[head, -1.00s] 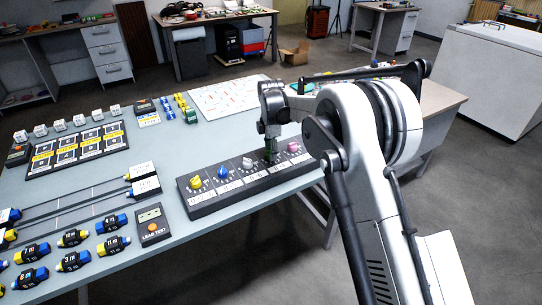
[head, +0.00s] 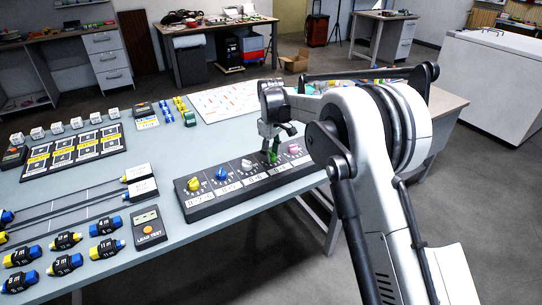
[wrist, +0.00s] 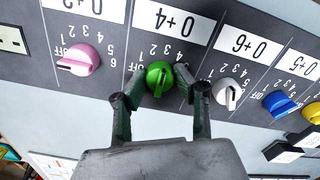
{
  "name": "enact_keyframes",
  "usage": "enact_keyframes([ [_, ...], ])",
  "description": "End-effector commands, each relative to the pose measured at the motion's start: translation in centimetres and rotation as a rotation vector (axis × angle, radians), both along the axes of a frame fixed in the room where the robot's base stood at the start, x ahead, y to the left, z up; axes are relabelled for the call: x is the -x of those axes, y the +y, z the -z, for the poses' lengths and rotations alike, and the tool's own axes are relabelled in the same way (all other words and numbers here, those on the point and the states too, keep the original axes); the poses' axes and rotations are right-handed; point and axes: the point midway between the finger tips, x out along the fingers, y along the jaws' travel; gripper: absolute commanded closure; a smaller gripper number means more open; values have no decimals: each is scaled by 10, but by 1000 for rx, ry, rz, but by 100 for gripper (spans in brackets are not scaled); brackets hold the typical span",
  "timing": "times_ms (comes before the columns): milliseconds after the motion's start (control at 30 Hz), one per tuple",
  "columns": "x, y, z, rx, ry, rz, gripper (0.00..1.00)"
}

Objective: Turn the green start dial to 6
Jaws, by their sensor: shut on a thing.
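The green start dial (wrist: 159,77) is on the dark dial panel (wrist: 105,98), under the label 0+4 in the wrist view. My gripper (wrist: 156,95) has one finger on each side of the green dial and is shut on it. The dial's pointer is too hard to make out to tell its number. In the head view, my gripper (head: 273,156) reaches down onto the panel (head: 216,208) and partly hides the green dial.
A pink dial (wrist: 80,60) and a white dial (wrist: 228,92) flank the green one closely. A blue dial (wrist: 279,103) and a yellow dial (head: 194,184) stand further along. A lead tester (head: 149,229) lies beside the panel's left end.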

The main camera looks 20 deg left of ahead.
Motion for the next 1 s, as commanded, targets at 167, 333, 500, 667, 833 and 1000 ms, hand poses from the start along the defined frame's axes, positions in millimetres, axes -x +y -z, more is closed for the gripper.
enact_keyframes([
  [167,0,0,0,-1,-1,165,98],
  [333,0,0,0,-1,-1,326,98],
  [500,0,0,0,-1,-1,488,98],
  [667,0,0,0,-1,-1,640,98],
  [833,0,0,0,-1,0,801,98],
  [1000,0,0,0,-1,0,963,98],
])
